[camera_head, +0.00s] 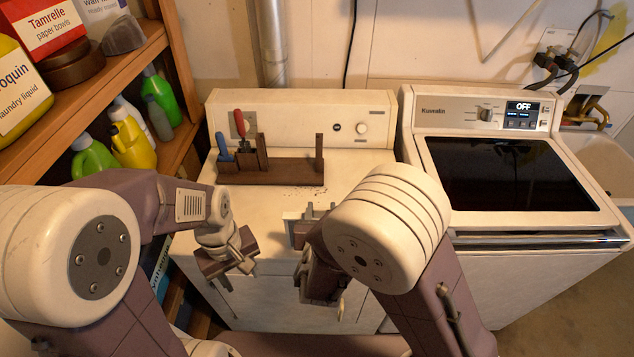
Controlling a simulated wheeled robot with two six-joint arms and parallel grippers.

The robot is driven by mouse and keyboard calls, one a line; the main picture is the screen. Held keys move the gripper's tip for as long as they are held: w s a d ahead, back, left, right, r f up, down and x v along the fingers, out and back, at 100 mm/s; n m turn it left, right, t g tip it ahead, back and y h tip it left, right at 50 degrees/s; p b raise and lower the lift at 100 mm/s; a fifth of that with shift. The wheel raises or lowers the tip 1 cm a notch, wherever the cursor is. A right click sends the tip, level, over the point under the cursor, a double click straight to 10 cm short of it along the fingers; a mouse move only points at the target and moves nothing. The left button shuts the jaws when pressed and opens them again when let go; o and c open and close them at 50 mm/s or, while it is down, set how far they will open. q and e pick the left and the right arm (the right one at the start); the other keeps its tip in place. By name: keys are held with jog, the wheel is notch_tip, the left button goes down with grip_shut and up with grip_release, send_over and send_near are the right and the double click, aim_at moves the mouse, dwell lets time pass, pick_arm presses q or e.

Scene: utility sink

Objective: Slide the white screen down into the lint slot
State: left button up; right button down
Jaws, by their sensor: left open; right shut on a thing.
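A pale, flat piece that appears to be the white screen (291,215) shows at the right gripper, above the front part of the white dryer's top (255,205). My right gripper (306,240) is shut on it; my own forearm hides much of the hold and of the screen. My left gripper (230,261) is open and empty, pointing down near the dryer's front edge, left of the screen. I cannot make out the lint slot; dark specks (312,190) lie on the dryer top behind the screen.
A dark wooden rack (270,172) with red-handled (239,124) and blue-handled (222,145) tools stands at the back of the dryer top. A washer (455,215) with a dark lid is at right. Shelves (110,80) with bottles stand at left. The dryer top's left side is clear.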

pick_arm(q)
jog(key=w+d+r+n, duration=0.2)
jog(key=w+r+n, duration=0.3)
jog(key=r+n, duration=0.1)
pick_arm(e)
jog(key=shift+w, duration=0.1)
pick_arm(q)
notch_tip(320, 180, up, 10)
jog(key=n+h, duration=0.1)
jog(key=n, duration=0.4)
send_over(321, 207)
jog(key=a, duration=0.1)
jog(key=f, duration=0.8)
jog(key=d+f, duration=0.1)
jog(key=f, duration=0.3)
grip_shut()
pick_arm(e)
jog(key=c, duration=0.8)
grip_release()
